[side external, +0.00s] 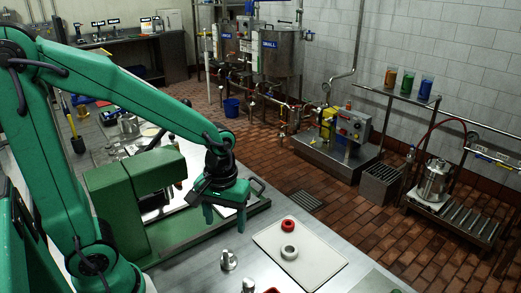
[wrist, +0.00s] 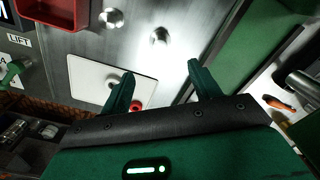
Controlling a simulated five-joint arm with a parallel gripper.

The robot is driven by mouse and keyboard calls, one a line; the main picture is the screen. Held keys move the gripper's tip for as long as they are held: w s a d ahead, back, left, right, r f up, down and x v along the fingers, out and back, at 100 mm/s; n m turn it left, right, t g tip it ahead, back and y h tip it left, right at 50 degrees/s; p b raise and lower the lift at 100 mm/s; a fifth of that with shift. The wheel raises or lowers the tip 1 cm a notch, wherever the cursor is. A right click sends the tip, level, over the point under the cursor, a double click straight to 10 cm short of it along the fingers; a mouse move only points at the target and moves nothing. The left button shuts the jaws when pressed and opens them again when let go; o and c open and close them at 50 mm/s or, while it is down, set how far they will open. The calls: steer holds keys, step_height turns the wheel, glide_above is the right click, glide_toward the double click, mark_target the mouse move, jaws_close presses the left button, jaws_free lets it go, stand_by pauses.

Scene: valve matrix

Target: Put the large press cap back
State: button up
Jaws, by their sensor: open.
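My gripper (side external: 225,224) is open and empty, fingers pointing down above the steel table, left of a white board. Its two fingers also show apart in the wrist view (wrist: 161,70). On the board lie a red ring-shaped piece (side external: 288,226) and a larger pale ring-shaped piece (side external: 289,252). The red piece shows by a finger in the wrist view (wrist: 137,106). Two metal knob-like pieces (side external: 228,260) (side external: 248,286) stand on the table in front of the board. Which piece is the large press cap, I cannot tell.
The white board (side external: 325,262) lies flat on the steel table (side external: 190,275). A green machine (side external: 135,195) stands close to my gripper on the left. A red tray (wrist: 52,14) shows in the wrist view. Tanks and pipework stand well behind.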

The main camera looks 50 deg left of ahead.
steer(key=shift+r, duration=0.1)
steer(key=s+a+r+m+t, duration=0.1)
steer(key=s+r+m+t, duration=0.1)
steer(key=r, duration=0.4)
steer(key=s+a+r+m+t, duration=0.1)
steer(key=s+r+m+t, duration=0.1)
steer(key=r+m+t, duration=0.1)
steer(key=shift+s+r+m+t, duration=0.3)
steer(key=shift+r+m, duration=0.6)
steer(key=shift+r, duration=0.5)
